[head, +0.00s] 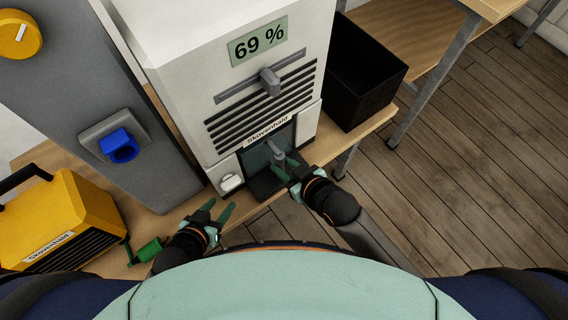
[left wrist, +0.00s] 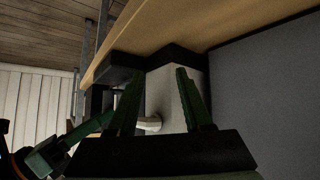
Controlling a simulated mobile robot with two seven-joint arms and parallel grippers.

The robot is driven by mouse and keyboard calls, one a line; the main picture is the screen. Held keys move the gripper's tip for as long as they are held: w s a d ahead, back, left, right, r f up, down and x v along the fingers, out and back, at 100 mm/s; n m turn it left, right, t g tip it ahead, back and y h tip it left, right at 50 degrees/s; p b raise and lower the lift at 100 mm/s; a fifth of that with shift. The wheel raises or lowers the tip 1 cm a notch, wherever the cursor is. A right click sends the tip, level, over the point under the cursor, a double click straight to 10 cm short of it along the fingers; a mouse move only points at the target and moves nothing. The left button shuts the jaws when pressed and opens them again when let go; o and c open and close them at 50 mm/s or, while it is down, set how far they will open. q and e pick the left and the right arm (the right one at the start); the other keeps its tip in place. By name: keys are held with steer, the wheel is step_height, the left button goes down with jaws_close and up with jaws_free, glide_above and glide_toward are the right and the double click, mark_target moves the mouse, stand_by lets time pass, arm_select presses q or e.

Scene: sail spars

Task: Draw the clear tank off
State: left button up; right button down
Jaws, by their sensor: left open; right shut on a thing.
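The clear tank (head: 258,158) looks like the dark, glassy part in the recess at the foot of a white machine (head: 190,85). A small grey handle (head: 275,151) stands out at its front. My right gripper (head: 290,167) is at this handle, shut on it; the fingers partly hide the contact. My left gripper (head: 219,208) is open and empty, in front of the machine and below a white knob (head: 231,183). In the left wrist view, the open fingers (left wrist: 160,76) point toward the machine's white body, with the knob (left wrist: 151,123) beside one finger.
The machine has a 69 % display (head: 259,40) and a slider lever (head: 269,82). A black bin (head: 368,80) stands to its right. Bench edge (head: 338,150) runs in front.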

arm_select(q)
steer(key=shift+s+a+f, duration=0.15)
steer(key=shift+s+f, duration=0.15)
steer(key=shift+s, duration=0.1)
arm_select(e)
steer(key=shift+w+a+r, duration=0.1)
steer(key=shift+w+r, duration=0.1)
steer(key=shift+r, duration=0.1)
arm_select(q)
steer(key=shift+w+a+r+p, duration=0.1)
steer(key=shift+w+r+p, duration=0.1)
steer(key=shift+r+p, duration=0.15)
arm_select(e)
steer(key=shift+s+d, duration=0.25)
steer(key=shift+s, duration=0.05)
arm_select(q)
steer(key=shift+r+p, duration=0.35)
steer(key=shift+r, duration=0.1)
arm_select(e)
steer(key=shift+s+d+f, duration=0.2)
steer(key=shift+s+d, duration=0.25)
steer(key=shift+s, duration=0.2)
